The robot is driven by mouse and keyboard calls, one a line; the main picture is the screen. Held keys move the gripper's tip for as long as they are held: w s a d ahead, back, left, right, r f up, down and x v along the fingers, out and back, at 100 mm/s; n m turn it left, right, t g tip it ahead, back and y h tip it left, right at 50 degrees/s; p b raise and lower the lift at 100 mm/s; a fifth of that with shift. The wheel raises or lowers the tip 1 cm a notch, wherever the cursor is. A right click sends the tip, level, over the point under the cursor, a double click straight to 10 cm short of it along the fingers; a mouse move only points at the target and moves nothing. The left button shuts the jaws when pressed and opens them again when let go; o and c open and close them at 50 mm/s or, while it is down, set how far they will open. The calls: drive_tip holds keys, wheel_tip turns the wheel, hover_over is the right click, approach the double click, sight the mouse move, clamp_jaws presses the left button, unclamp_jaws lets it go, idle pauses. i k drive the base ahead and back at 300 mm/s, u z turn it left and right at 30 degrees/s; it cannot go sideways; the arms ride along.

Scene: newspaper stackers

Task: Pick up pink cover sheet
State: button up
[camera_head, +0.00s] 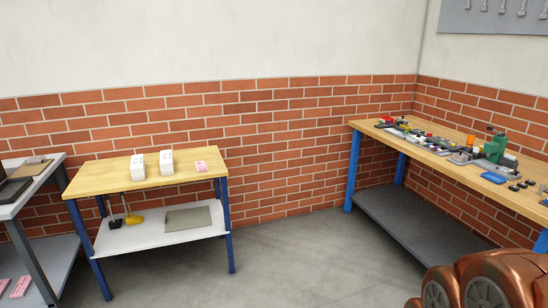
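A small pink item (201,166), which looks like the pink cover sheet, lies flat near the right end of the wooden table top (100,178). Two more pink pieces, a right one (21,286) and a left one (3,285), lie on the grey lower shelf at the bottom left. Which of them is the cover sheet I cannot tell for certain. My gripper is not in view; only a copper-coloured part, probably of my arm, shows at the bottom right.
Two white stacks, left (137,168) and right (166,163), stand beside the pink item. A grey sheet (188,218) and a yellow object (134,220) lie on the table's lower shelf. A cluttered workbench (510,193) stands right. Grey floor (290,265) between is clear.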

sight(201, 166)
drive_tip(key=z, duration=0.05)
drive_tip(key=i, duration=1.85)
drive_tip(key=u, duration=1.2)
drive_tip(key=i, duration=1.5)
drive_tip(key=u, duration=0.95)
